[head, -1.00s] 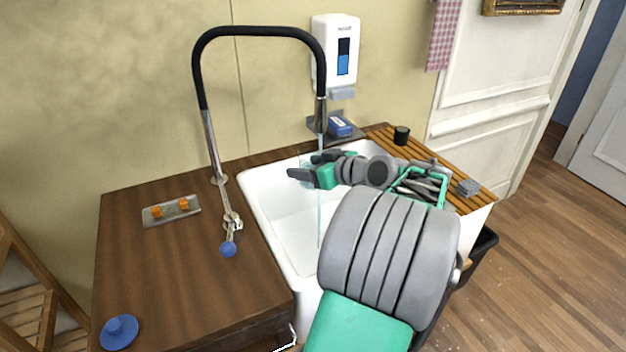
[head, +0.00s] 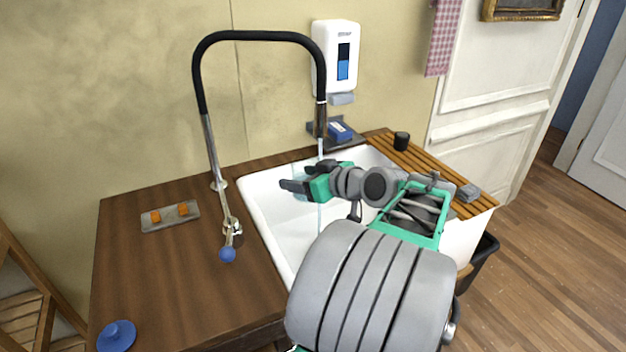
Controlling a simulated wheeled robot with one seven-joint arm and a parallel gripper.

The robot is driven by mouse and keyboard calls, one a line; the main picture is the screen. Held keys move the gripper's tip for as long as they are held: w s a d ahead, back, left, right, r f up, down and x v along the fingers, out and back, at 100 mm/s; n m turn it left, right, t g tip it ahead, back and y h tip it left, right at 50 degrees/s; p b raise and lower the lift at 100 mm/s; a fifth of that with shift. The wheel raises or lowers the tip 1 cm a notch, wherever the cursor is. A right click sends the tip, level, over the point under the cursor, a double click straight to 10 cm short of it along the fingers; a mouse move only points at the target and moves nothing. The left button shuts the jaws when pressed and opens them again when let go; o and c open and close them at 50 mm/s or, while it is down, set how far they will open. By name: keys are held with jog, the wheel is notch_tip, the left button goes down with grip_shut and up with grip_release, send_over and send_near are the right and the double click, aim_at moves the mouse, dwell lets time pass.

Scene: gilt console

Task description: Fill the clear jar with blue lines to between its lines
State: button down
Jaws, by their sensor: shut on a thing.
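The black and chrome faucet (head: 211,145) arches over the white sink (head: 257,187). A thin stream of water (head: 320,218) falls from its spout into the sink. My gripper (head: 301,178) is over the sink beside the stream, shut on the clear jar (head: 300,171). Only a faint pale patch of the jar shows between and behind the dark fingers. Its blue lines and water level cannot be made out. The faucet's lever (head: 233,235), with a blue knob, stands on the wooden counter at the sink's left.
A metal plate with orange knobs (head: 171,216) and a blue lid-like disc (head: 116,335) lie on the wooden counter (head: 165,275). A soap dispenser (head: 335,58) hangs on the wall. A black cup (head: 401,140) and grey sponge (head: 468,193) sit on the slatted board (head: 420,161).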

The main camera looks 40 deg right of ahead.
jog(key=a, duration=0.1)
jog(key=s+a+r, duration=0.2)
jog(key=a, duration=0.1)
jog(key=shift+s+a, duration=0.1)
jog(key=shift+s, duration=0.05)
dwell(0.4)
